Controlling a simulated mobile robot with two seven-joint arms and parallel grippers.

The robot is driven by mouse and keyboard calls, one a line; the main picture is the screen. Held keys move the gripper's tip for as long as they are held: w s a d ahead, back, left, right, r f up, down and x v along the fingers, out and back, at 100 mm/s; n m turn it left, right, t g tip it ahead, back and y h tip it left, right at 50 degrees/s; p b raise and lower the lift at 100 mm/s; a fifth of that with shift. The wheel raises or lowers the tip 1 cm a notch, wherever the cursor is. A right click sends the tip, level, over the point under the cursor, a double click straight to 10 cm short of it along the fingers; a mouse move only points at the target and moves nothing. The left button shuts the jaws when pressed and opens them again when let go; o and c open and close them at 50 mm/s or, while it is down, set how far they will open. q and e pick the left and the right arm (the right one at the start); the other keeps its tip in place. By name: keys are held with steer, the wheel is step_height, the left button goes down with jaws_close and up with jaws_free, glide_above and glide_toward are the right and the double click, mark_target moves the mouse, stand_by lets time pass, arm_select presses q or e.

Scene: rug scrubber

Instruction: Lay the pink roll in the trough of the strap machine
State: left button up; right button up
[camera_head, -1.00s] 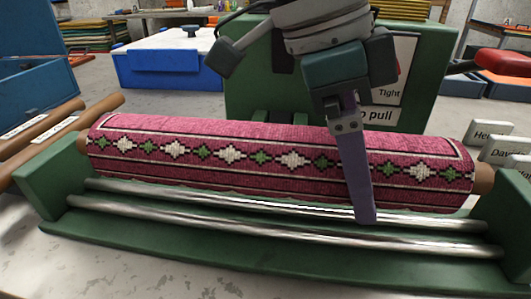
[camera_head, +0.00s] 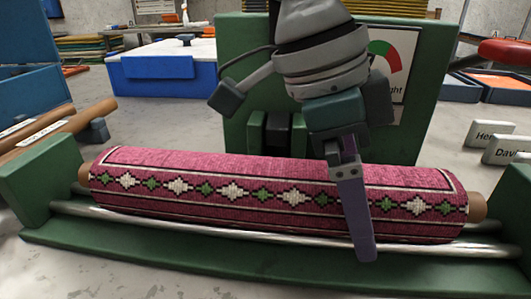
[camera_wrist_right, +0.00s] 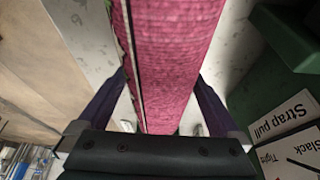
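The pink roll (camera_head: 270,180), patterned with white and green diamonds, lies lengthwise over the green strap machine's trough (camera_head: 190,246). It covers most of the rear metal rod and sits just behind the front rod (camera_head: 180,222). I cannot tell if it rests fully on the rods. My right gripper (camera_head: 358,205) straddles the roll right of its middle, one purple finger down its near side. In the right wrist view the roll (camera_wrist_right: 165,50) runs between both fingers (camera_wrist_right: 160,80), whose tips meet its sides. My left gripper is not in view.
The machine's upright green panel (camera_head: 240,120), with a gauge (camera_head: 390,65), stands behind the roll. Brown tubes (camera_head: 60,135) lie at the left, name blocks (camera_head: 490,134) at the right. A blue box (camera_head: 165,65) stands behind.

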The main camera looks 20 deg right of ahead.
steer(key=shift+r, duration=0.3)
steer(key=p+v, duration=0.1)
steer(key=v, duration=1)
steer(key=shift+a+r, duration=0.1)
steer(key=shift+r, duration=0.25)
